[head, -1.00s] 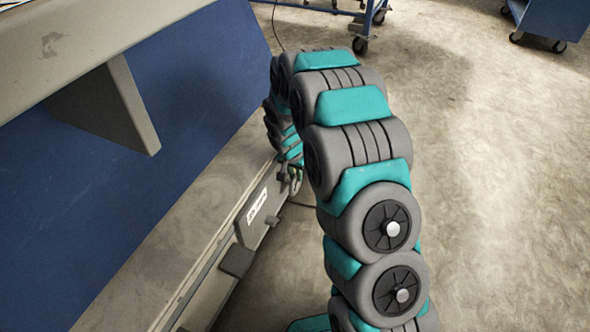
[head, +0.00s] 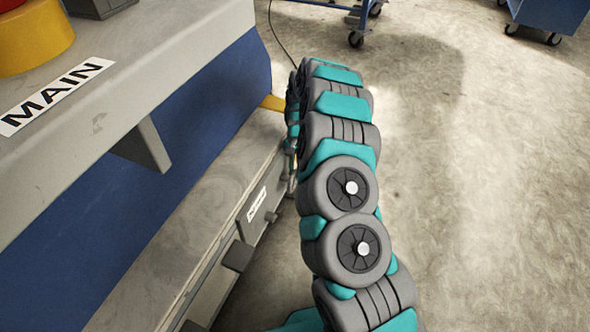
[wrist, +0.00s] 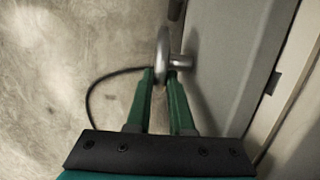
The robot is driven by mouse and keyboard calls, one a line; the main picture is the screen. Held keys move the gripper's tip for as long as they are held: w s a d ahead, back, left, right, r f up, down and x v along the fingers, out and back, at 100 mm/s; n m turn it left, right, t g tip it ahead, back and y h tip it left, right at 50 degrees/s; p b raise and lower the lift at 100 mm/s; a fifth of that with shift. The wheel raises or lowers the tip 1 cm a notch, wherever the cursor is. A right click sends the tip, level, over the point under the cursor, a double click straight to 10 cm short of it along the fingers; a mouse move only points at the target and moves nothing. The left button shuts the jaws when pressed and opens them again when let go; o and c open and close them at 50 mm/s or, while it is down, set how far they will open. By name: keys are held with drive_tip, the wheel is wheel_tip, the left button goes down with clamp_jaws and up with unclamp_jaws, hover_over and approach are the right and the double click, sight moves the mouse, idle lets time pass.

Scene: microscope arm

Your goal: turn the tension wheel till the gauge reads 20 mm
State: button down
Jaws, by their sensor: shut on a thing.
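The tension wheel (wrist: 161,48) is a grey metal disc seen nearly edge-on in the wrist view, with a short shaft joining it to the grey side panel on the right. My gripper (wrist: 160,76) has its two green fingers either side of the wheel's near rim, shut on it. In the head view my arm hides the gripper and most or all of the wheel. No gauge reading can be made out. A small white plate with dark marks (head: 257,204) is on the side of the low rail, too small to read.
A grey bench top (head: 150,75) with a MAIN label (head: 52,97) overhangs a blue panel (head: 80,220) at left. A dark block (head: 238,256) juts from the rail. A black cable (wrist: 92,95) curves over the floor. Open floor (head: 480,200) lies right; wheeled blue carts stand behind.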

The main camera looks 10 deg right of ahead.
idle(0.4)
drive_tip(key=c, duration=0.8)
unclamp_jaws()
drive_tip(key=shift+w+d+r, duration=0.1)
drive_tip(key=shift+w+r, duration=0.1)
drive_tip(key=shift+r, duration=1.05)
drive_tip(key=shift+w+d+r, duration=0.15)
drive_tip(key=shift+r, duration=1.15)
drive_tip(key=shift+w+d+r, duration=0.1)
drive_tip(key=shift+w+r, duration=0.1)
drive_tip(key=shift+r, duration=1.05)
